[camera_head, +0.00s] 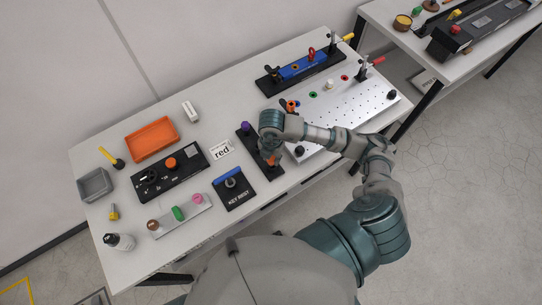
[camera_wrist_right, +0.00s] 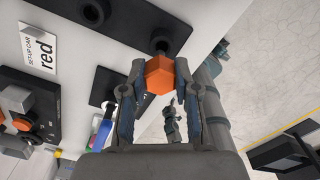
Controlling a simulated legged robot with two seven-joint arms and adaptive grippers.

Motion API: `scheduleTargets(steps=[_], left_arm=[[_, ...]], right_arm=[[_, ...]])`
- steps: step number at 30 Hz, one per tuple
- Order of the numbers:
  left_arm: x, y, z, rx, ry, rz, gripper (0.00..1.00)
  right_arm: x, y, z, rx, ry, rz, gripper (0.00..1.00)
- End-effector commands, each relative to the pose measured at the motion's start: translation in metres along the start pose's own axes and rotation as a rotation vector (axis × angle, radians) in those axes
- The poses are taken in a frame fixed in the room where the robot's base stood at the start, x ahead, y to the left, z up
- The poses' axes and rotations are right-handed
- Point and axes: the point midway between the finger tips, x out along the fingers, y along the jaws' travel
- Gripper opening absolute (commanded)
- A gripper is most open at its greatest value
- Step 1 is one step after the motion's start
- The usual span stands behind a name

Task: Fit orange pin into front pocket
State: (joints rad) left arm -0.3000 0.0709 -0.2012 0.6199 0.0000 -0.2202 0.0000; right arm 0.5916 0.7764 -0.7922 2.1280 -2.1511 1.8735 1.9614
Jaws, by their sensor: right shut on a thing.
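The orange pin (camera_wrist_right: 159,74) shows in the right wrist view as a hexagonal head between the two fingers of my right gripper (camera_wrist_right: 159,92), which is shut on it. In the head view the pin (camera_head: 272,160) is a small orange patch under my right gripper (camera_head: 267,152). It is over the front part of a black pocket block (camera_head: 262,165). A dark round pocket (camera_wrist_right: 161,44) shows just beyond the pin in the wrist view. I cannot tell whether the pin's lower end is inside it. My left gripper is not in view.
A purple-topped piece (camera_head: 245,127) stands at the block's back end. A card reading "red" (camera_head: 221,150) and a key rest (camera_head: 233,187) are left of the block. A perforated metal plate (camera_head: 345,112) is to the right. An orange tray (camera_head: 152,140) is farther left.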

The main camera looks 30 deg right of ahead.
Motion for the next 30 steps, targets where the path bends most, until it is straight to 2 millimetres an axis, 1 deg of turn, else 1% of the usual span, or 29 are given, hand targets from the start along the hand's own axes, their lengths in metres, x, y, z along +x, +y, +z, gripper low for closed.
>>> scheduleTargets(steps=[2, 5, 15, 19, 23, 30], left_arm=[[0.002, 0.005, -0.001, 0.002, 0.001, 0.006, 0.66], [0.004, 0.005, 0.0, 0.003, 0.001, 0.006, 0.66], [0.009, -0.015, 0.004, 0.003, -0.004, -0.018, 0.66], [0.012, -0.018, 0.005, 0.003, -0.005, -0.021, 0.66], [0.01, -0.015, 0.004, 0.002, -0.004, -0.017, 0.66], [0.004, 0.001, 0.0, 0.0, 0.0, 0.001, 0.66]], right_arm=[[0.002, 0.001, -0.002, -0.001, -0.001, 0.0, 0.0], [0.004, 0.003, -0.004, -0.002, -0.004, -0.001, 0.0], [0.012, 0.0, 0.0, 0.0, 0.0, 0.0, 0.0], [0.015, -0.001, 0.002, 0.001, 0.001, 0.001, 0.0], [0.014, -0.002, 0.003, 0.002, 0.0, -0.001, 0.0], [0.005, 0.0, 0.001, 0.001, -0.002, -0.002, 0.0]])
